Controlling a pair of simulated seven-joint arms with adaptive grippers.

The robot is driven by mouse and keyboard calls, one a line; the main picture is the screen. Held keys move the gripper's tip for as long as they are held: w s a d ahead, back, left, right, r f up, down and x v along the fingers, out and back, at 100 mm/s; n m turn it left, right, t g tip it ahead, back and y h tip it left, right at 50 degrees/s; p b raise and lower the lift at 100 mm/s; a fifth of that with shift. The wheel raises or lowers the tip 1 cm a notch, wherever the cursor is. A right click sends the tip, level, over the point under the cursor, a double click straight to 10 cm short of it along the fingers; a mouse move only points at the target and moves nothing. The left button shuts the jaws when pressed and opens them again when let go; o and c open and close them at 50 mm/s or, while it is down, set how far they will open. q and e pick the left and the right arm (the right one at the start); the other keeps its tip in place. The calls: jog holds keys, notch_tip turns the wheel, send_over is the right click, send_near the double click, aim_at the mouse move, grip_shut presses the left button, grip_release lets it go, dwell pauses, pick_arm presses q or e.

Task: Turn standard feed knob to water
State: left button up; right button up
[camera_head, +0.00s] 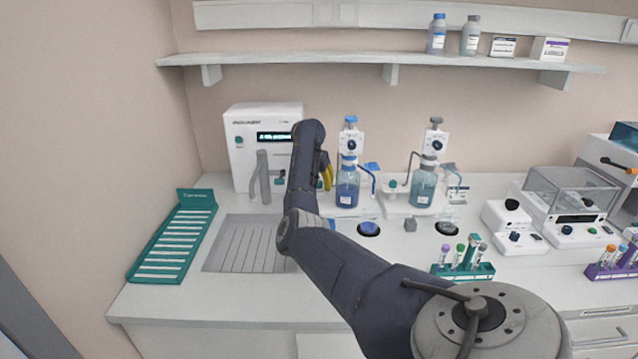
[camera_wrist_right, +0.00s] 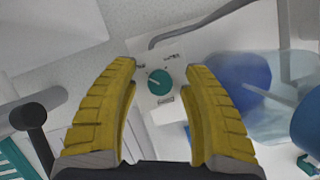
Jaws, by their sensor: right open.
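The teal feed knob (camera_wrist_right: 160,82) sits on a white base plate, with small labels around it too blurred to read surely. Its pale pointer mark seems to point to the left. My right gripper (camera_wrist_right: 164,70) is open, with its yellow fingers on either side of the knob in the wrist view and nothing held. I cannot tell whether either finger touches it. In the head view the right gripper (camera_head: 327,172) is left of the blue-liquid bottle (camera_head: 347,190), and this knob is hidden there behind my gripper and arm. My left gripper is not in view.
A second dispenser with its own teal knob (camera_head: 393,184) and bottle (camera_head: 423,187) stands to the right. A white instrument (camera_head: 245,160) and a grey tap (camera_head: 262,178) stand to the left. A tube rack (camera_head: 465,269) is near the front. A shelf (camera_head: 380,59) runs above.

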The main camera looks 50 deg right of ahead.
grip_shut()
dwell(0.5)
jog(key=m+g, duration=0.1)
jog(key=m, duration=0.1)
jog(key=m+g, duration=0.1)
jog(key=m, duration=0.2)
jog(key=shift+r, duration=0.2)
jog(key=shift+d+m+g, duration=0.15)
jog(key=shift+m+g, duration=0.55)
jog(key=shift+m, duration=1.2)
jog(key=shift+s+f+m+g, duration=0.1)
jog(key=shift+m+g, duration=0.2)
jog(key=shift+m, duration=0.6)
